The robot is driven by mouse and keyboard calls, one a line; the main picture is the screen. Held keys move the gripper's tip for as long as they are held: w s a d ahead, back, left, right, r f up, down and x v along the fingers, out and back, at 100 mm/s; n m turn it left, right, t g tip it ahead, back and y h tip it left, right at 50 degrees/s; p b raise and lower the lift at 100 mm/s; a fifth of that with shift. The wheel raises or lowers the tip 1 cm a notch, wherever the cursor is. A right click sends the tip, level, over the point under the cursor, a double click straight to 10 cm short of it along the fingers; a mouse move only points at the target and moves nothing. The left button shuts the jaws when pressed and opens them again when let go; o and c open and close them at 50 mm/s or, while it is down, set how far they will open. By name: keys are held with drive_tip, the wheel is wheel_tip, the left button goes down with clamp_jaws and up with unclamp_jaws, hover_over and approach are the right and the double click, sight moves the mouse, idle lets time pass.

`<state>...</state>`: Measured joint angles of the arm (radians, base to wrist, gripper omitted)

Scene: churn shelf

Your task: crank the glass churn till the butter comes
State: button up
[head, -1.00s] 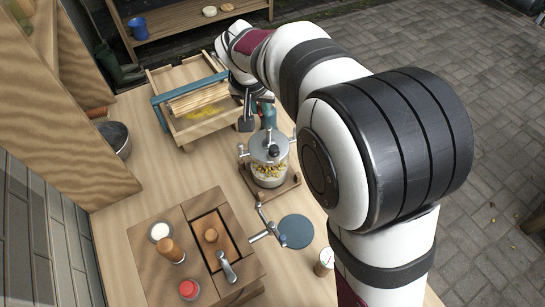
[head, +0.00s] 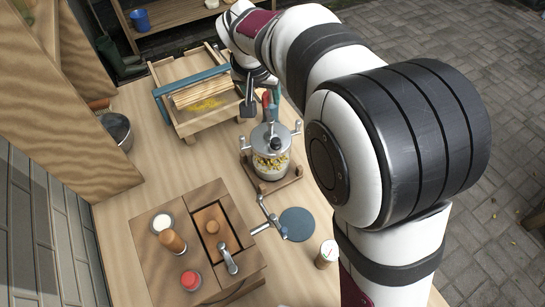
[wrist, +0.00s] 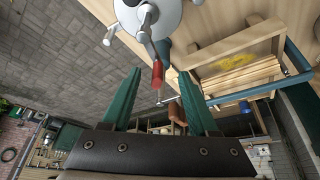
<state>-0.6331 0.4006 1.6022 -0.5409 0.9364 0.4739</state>
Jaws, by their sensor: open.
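The glass churn (head: 271,164) stands on a wooden base, with a grey metal lid (head: 271,139). Yellow lumps and whitish matter show through its glass. In the wrist view the lid (wrist: 172,14) is at the top edge. A crank handle with a red grip (wrist: 157,74) sticks out from it. My gripper (wrist: 159,76) is open, its two green fingers on either side of the red grip, with gaps visible at both sides. In the head view the red grip (head: 266,98) is beside a green finger, behind the churn; the rest of my gripper is partly hidden by my arm.
A wooden frame box (head: 199,97) with slats and a blue bar stands behind the churn. A metal bucket (head: 118,130) is at left.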

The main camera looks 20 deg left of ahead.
wheel_tip(320, 180, up, 6)
drive_tip(key=shift+f, duration=0.25)
idle(0.4)
drive_tip(key=s+d+m+g, duration=0.2)
drive_tip(key=s+d, duration=0.5)
drive_tip(key=d, duration=0.6)
drive_tip(key=s+d+f+m+g, duration=0.1)
drive_tip(key=s+d+f+m, duration=0.1)
drive_tip(key=s, duration=0.9)
drive_tip(key=s+d+f+m+g+y, duration=0.1)
drive_tip(key=s+d+f, duration=0.3)
drive_tip(key=s, duration=0.7)
drive_tip(key=d+m+g, duration=0.1)
drive_tip(key=d, duration=0.1)
drive_tip(key=shift+s+d+f+m, duration=0.15)
drive_tip(key=shift+d+f+m, duration=0.1)
drive_tip(key=shift+d+m, duration=0.05)
